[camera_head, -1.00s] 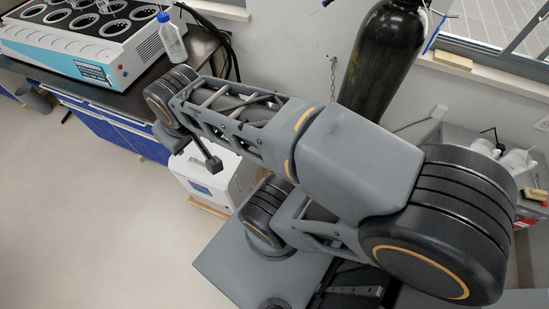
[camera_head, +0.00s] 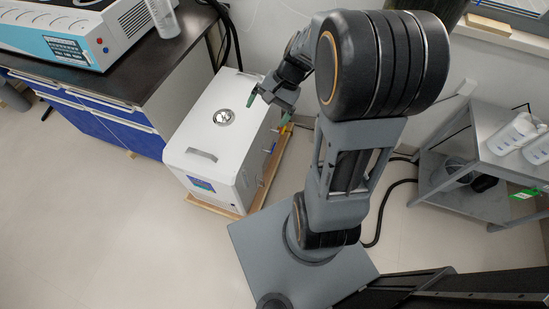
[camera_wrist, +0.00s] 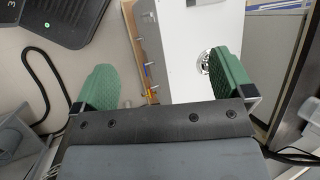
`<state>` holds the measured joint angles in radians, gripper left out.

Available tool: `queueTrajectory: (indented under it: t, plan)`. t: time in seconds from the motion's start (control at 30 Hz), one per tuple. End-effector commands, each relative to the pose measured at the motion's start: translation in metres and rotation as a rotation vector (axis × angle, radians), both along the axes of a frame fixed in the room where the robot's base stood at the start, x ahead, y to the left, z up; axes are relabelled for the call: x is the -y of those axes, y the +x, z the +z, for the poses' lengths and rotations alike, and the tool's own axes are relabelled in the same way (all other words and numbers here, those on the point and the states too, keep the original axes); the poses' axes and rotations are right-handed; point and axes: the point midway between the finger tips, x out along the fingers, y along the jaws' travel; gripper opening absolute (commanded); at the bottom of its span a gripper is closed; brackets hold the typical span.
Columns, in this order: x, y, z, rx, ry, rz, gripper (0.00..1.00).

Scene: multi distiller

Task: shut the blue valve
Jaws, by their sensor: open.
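The white box-shaped unit (camera_head: 236,105) stands on the floor beside the bench in the head view, and its white top also shows in the wrist view (camera_wrist: 188,32). Small fittings (camera_head: 268,150) stick out of its right side, and they show in the wrist view too (camera_wrist: 148,70). One looks bluish, but it is too small to say surely that it is the blue valve. My gripper (camera_head: 268,108) is open and empty, above the unit's right edge. In the wrist view its green fingers (camera_wrist: 166,80) stand wide apart, with the fittings between them, farther off.
The dark-topped bench (camera_head: 150,65) with blue drawers stands left of the unit, carrying a bottle (camera_head: 163,18) and a large device (camera_head: 75,30). A wooden base (camera_head: 268,180) lies under the unit. A grey cart (camera_head: 480,190) stands at right. Floor at the lower left is clear.

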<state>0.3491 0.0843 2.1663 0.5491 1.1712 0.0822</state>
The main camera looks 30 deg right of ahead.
Motion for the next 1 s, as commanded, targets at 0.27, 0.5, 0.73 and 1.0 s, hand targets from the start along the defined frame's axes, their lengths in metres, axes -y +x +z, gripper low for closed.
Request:
queueTrajectory:
  t: [0.27, 0.5, 0.73, 1.0]
  plan:
    - [0.07, 0.057, -0.227, -0.272, 0.544, -0.515, 0.99]
    - [0.135, 0.07, -0.376, -0.351, 0.94, -0.867, 0.99]
    - [0.172, 0.063, -0.461, -0.352, 1.162, -1.061, 0.99]
    - [0.173, 0.068, -0.487, -0.345, 1.239, -1.124, 0.99]
